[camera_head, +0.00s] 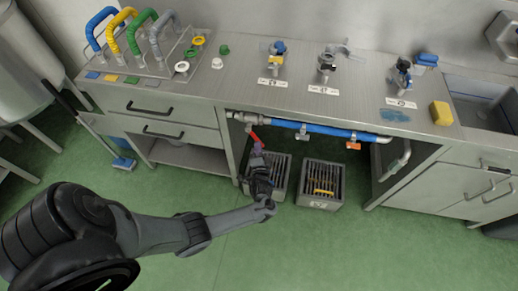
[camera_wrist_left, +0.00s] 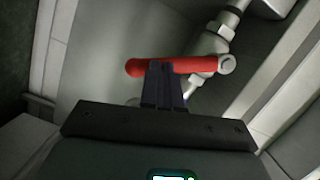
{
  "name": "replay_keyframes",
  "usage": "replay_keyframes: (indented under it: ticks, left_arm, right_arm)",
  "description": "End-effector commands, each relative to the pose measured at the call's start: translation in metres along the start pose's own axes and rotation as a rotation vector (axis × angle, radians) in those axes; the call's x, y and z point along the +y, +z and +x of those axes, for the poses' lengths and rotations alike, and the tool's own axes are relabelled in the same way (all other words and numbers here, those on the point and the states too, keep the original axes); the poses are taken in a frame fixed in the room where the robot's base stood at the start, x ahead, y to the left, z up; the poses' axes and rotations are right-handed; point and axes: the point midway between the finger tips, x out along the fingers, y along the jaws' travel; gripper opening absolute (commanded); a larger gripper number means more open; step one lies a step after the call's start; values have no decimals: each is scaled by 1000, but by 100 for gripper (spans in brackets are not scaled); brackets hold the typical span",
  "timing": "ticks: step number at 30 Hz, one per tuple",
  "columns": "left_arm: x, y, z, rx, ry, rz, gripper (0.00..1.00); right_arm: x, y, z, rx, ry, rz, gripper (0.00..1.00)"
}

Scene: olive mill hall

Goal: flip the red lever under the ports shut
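The red lever (camera_head: 255,137) hangs at a slant under the counter, below the left end of the pipe. In the left wrist view the red lever (camera_wrist_left: 205,65) lies across the picture, its right end at a grey metal valve (camera_wrist_left: 218,38). My left gripper (camera_head: 257,157) is just below the lever in the head view. In the left wrist view its dark fingers (camera_wrist_left: 163,75) are together and overlap the middle of the lever, hiding a little of it. I cannot tell whether they touch it. Nothing shows between them. My right gripper is not in view.
Two grated crates stand on the green floor; the right crate (camera_head: 320,201) holds something yellow. Several valve ports with labels and a yellow sponge (camera_head: 441,113) are on the counter.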

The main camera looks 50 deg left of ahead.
Motion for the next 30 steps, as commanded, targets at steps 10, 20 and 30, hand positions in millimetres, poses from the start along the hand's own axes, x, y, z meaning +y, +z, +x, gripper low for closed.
replay_keyframes:
  ticks: [10, 20, 30]
  left_arm:
    - [-2, 3, 2, -3, -10, 20, 0]
    - [-1, 6, 3, -5, -16, 38, 0]
    - [-2, 6, 3, -5, -19, 50, 0]
  right_arm:
    - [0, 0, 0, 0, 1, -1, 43]
    - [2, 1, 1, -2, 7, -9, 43]
    - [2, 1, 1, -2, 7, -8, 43]
